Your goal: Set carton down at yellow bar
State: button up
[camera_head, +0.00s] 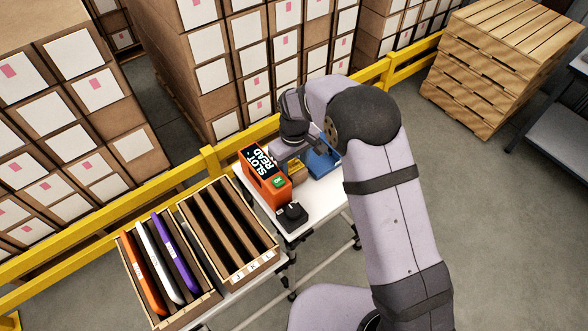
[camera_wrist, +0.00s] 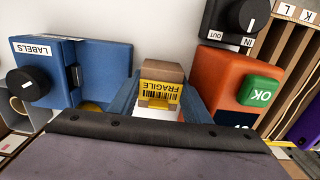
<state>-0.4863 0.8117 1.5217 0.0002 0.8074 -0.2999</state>
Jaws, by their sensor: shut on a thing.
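A small brown carton (camera_wrist: 164,70) with a yellow FRAGILE barcode label shows in the wrist view, tilted towards the camera. My gripper (camera_wrist: 160,97) is shut on it, with a blue finger on each side. In the head view my gripper (camera_head: 291,152) is over the white table, between the orange reader and the blue labels machine; the carton is mostly hidden there. I cannot make out a yellow bar on the table; a small yellow patch (camera_wrist: 91,106) shows beside the blue machine in the wrist view. I cannot tell whether the carton touches the table.
The orange SLOT READ box (camera_head: 264,180) with a green OK button is close on one side, the blue labels machine (camera_wrist: 100,68) on the other. A black dial unit (camera_head: 292,216) and slotted racks (camera_head: 232,282) are nearby. A yellow rail (camera_head: 212,160) runs behind the table.

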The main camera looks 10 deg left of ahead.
jog(key=shift+f+b, duration=0.3)
jog(key=shift+f, duration=0.25)
jog(key=o, duration=1)
jog(key=shift+o, duration=0.2)
jog(key=shift+r, duration=0.1)
jog(key=shift+w+r, duration=0.1)
jog(key=shift+r, duration=0.15)
notch_tip(320, 180, up, 7)
jog(key=shift+f+b, duration=0.2)
jog(key=shift+b, duration=0.95)
jog(key=shift+r, duration=0.1)
